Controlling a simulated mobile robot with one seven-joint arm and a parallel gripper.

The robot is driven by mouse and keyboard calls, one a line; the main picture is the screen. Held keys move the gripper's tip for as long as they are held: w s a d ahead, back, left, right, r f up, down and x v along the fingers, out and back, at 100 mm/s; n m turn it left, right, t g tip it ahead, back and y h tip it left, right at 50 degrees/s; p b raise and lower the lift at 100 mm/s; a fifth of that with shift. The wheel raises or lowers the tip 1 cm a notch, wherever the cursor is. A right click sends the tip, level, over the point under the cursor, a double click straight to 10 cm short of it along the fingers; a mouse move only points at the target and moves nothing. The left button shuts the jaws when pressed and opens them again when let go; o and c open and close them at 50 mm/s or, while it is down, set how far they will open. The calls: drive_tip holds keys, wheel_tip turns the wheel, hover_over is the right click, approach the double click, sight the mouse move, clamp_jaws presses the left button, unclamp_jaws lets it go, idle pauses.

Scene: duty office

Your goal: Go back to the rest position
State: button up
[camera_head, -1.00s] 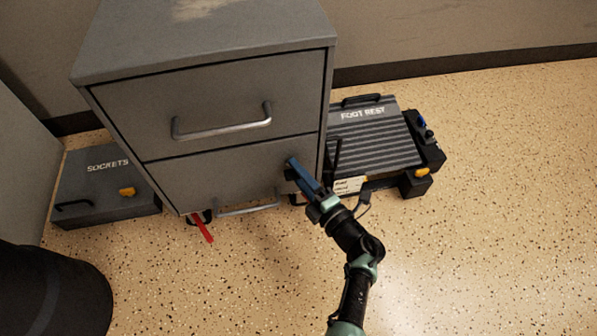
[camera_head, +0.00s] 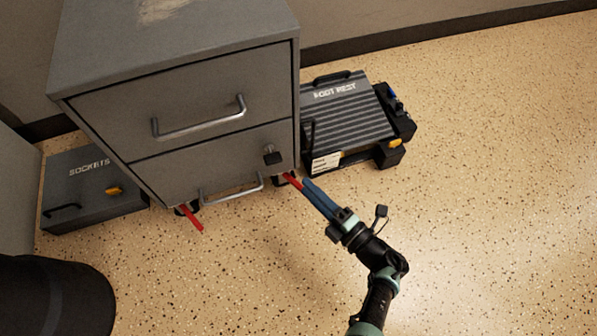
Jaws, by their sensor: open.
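My gripper (camera_head: 309,187), with long blue fingers, is low in front of the cabinet's lower right corner. It is open and nothing shows held in it; the gap between the fingers is hard to see from here. The grey two-drawer cabinet (camera_head: 198,98) stands left of it, both drawers shut. A red lever (camera_head: 293,181) under the cabinet's right front corner shows right beside the fingertips; I cannot tell whether they touch.
A black knob (camera_head: 272,156) sits on the lower drawer front. Another red lever (camera_head: 192,217) sticks out at the left caster. A SOCKETS case (camera_head: 90,190) stands left, a foot rest (camera_head: 345,118) right, a dark round object (camera_head: 50,295) front left. The floor at right is clear.

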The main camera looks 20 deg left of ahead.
drive_tip(key=shift+s+d, duration=0.25)
drive_tip(key=shift+d, duration=0.1)
idle(0.3)
